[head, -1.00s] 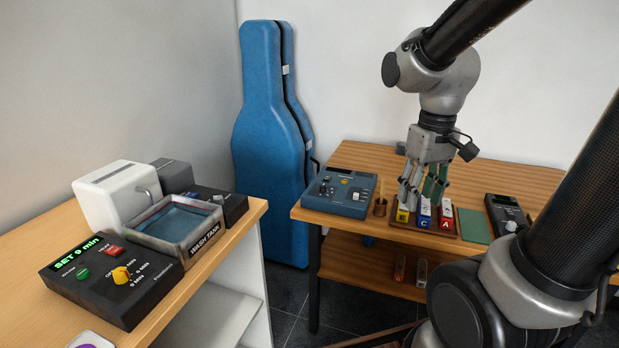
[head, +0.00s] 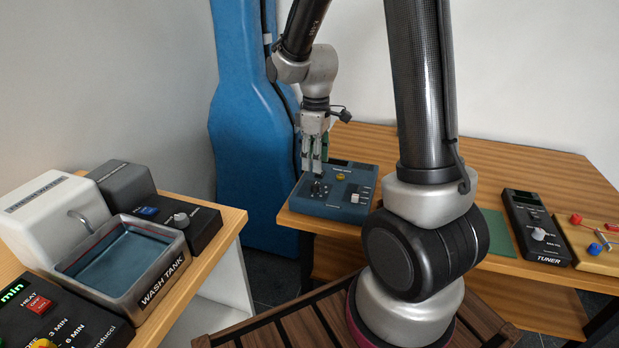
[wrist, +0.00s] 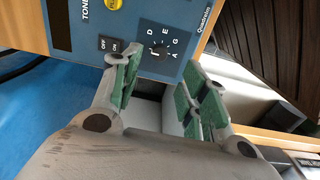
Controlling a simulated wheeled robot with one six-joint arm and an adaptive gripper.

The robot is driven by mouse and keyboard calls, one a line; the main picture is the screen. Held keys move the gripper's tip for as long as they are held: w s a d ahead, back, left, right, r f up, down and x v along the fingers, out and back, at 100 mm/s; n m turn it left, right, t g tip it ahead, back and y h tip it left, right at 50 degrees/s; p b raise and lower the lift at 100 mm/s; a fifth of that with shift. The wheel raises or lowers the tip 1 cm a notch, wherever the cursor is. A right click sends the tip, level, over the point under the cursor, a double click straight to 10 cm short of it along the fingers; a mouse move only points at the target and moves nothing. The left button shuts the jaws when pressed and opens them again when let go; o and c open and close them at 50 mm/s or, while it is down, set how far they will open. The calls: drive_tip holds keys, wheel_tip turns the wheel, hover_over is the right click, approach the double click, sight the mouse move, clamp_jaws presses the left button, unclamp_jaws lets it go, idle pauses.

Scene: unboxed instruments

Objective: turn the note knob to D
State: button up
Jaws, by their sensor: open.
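The blue tone box (head: 338,207) stands at the left end of the far wooden table. Its black note knob (wrist: 158,51) shows in the wrist view, ringed by the letters D, E, A and G. A pale mark shows on the knob's left side, but I cannot tell for sure which letter it points to. My gripper (head: 314,170) points down just above the knob area in the head view. In the wrist view my gripper (wrist: 163,68) is open, with its green-padded fingers apart on either side below the knob, holding nothing.
An ON/OFF switch (wrist: 118,45) and a yellow button (wrist: 113,4) sit beside the knob on the box. The tuner (head: 537,228) is at the right of the table. A blue instrument case (head: 245,130) stands behind. The wash tank (head: 125,262) is on the left bench.

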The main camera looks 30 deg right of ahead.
sight(315, 184)
drive_tip(key=shift+f, duration=0.45)
wheel_tip(315, 184, down, 7)
clamp_jaws()
